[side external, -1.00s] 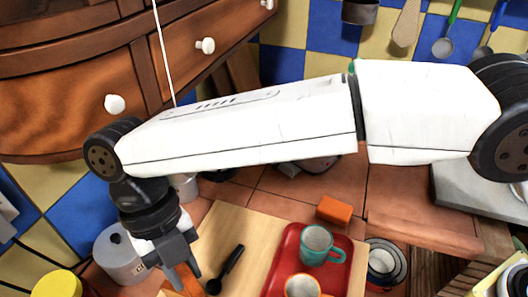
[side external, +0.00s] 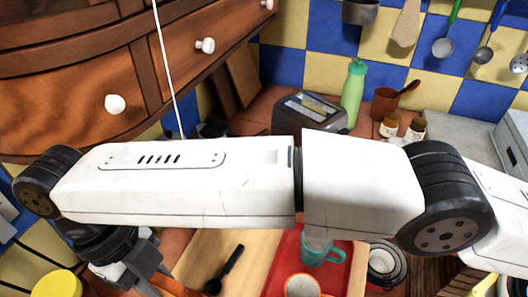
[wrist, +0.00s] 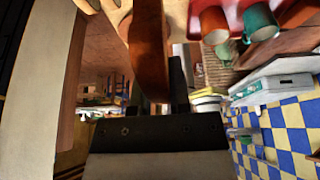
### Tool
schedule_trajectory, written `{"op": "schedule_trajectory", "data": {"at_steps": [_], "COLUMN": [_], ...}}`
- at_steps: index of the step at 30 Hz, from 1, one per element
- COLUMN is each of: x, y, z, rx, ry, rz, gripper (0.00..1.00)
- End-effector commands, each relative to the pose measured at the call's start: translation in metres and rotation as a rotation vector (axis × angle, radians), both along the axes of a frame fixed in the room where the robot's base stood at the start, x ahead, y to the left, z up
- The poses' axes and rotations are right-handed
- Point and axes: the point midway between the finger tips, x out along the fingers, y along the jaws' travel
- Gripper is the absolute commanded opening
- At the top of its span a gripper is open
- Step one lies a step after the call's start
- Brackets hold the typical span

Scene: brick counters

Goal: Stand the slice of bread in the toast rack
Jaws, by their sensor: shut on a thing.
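In the wrist view the slice of bread (wrist: 148,45) is a brown, upright slab seen nearly edge-on, held between the two fingers of my gripper (wrist: 156,98). My gripper is shut on it. In the side view my gripper (side external: 150,284) is at the lower left, left of the wooden board, and its tips are near the bottom edge. A brown-orange patch shows beside the tips, too cut off to identify surely. I cannot make out the toast rack in either view.
A wooden board (side external: 205,262) holds a black spoon (side external: 226,268). A red tray (side external: 282,258) holds a teal mug (side external: 318,250) and an orange mug (side external: 300,286). A toaster (side external: 308,112) and green bottle (side external: 353,92) stand behind my arm. A yellow lid (side external: 57,284) is at lower left.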

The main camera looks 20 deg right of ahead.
Motion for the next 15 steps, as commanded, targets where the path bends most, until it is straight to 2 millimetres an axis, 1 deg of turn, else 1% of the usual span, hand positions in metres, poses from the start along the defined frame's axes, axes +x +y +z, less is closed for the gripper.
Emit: {"op": "schedule_trajectory", "data": {"at_steps": [8, 15], "x": [0.000, 0.000], "y": [0.000, 0.000], "z": [-0.004, -0.013], "rx": [0.000, -0.001], "ry": [0.000, 0.001], "rz": [-0.002, -0.002], "gripper": [0.00, 0.00]}}
